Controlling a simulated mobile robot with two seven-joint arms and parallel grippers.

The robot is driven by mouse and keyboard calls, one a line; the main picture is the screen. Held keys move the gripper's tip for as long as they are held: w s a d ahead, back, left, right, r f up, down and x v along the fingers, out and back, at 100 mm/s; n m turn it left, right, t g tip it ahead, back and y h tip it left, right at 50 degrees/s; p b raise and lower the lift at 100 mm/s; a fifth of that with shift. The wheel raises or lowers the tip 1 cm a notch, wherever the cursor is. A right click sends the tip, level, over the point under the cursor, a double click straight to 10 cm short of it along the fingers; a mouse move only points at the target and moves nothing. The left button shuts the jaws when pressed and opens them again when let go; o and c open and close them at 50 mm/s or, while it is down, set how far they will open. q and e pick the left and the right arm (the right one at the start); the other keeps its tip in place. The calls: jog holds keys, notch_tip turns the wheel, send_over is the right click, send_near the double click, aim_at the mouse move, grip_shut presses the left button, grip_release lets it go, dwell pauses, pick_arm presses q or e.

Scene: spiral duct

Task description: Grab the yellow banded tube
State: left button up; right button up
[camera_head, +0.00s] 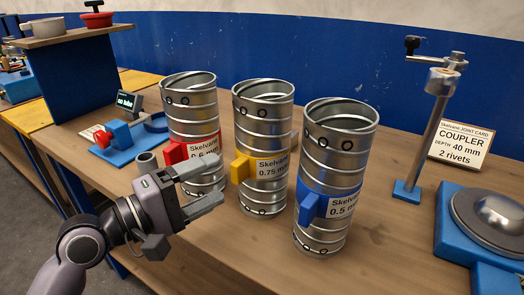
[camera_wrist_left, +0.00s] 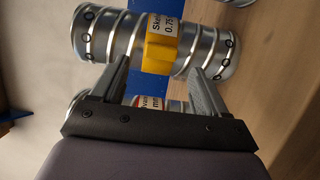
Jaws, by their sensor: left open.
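The yellow banded tube (camera_head: 262,118) stands upright on the wooden bench, between a red banded tube (camera_head: 190,125) and a blue banded tube (camera_head: 335,160). It is ribbed metal with a yellow tab (camera_head: 240,169) and a 0.75 label. My left gripper (camera_head: 219,179) is open and empty, just left of this tube, in front of the red one. In the left wrist view, the yellow tube (camera_wrist_left: 117,36) lies across the picture ahead of my open fingers (camera_wrist_left: 159,70). The yellow tab (camera_wrist_left: 161,48) lines up with the gap between them. Contact is not clear. My right gripper is not in view.
A crank post (camera_head: 433,120) and a coupler card (camera_head: 461,141) stand at the right, near a blue fixture with a metal dome (camera_head: 497,212). A blue device (camera_head: 125,140) and a small grey cup (camera_head: 147,161) are at the left.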

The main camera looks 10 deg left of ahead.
aim_at(232, 170)
pick_arm(q)
jog(key=x, duration=0.4)
jog(key=c, duration=1.2)
jog(key=shift+r, duration=0.1)
grip_shut()
